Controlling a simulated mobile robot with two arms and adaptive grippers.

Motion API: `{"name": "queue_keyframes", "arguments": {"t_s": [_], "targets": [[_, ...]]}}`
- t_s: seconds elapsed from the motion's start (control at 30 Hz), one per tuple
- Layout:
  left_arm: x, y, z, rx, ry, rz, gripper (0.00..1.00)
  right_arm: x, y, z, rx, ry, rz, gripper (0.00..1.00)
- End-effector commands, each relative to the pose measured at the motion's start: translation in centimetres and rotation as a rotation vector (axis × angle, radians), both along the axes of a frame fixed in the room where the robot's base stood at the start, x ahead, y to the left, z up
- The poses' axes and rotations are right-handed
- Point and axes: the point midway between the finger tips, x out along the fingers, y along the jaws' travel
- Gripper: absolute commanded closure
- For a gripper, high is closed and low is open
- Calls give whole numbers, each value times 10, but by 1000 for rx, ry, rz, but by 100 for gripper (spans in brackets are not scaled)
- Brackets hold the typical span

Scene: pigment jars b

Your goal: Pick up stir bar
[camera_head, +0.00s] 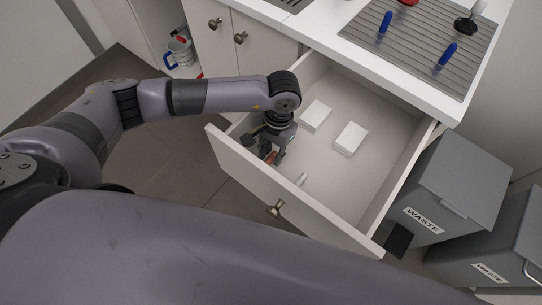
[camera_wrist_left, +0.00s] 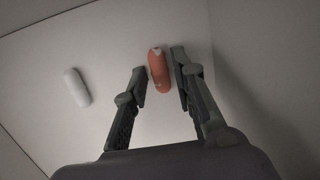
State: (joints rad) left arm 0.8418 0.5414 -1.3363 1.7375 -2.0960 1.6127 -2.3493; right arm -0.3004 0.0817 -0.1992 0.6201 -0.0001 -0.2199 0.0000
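A red capsule-shaped bar (camera_wrist_left: 158,68) with white marks lies on the drawer floor, between the two fingers of my left gripper (camera_wrist_left: 162,73) in the left wrist view. The fingers stand apart on either side of it, the right finger closer, with gaps showing. A white capsule-shaped bar (camera_wrist_left: 76,87) lies to the left, clear of the fingers. The pictures do not show for certain which of the two is the stir bar. In the head view, my left gripper (camera_head: 265,157) reaches down inside the drawer near its front panel, and the white bar (camera_head: 301,179) lies beside it. My right gripper is not in view.
The open drawer (camera_head: 345,190) has raised walls around the gripper. Two white blocks (camera_head: 316,116) (camera_head: 350,139) lie deeper inside. The counter (camera_head: 420,90) overhangs the back. Grey waste bins (camera_head: 455,185) stand to the right. The drawer's right part is clear.

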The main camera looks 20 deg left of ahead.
Motion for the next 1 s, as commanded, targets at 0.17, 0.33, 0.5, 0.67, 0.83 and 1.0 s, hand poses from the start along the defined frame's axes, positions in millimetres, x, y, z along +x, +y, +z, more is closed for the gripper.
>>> {"name": "queue_keyframes", "arguments": {"t_s": [0.17,0.33,0.5,0.67,0.83,1.0], "targets": [[0,0,0,0,0,0,90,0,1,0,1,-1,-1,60],[0,0,0,0,0,0,95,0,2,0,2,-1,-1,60],[0,0,1,0,0,0,95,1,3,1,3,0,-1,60],[1,0,18,-1,-3,-1,95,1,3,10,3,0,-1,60],[1,0,59,-1,-5,-1,95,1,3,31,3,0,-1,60],[1,0,109,-1,-5,-1,95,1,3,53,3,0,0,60]]}}
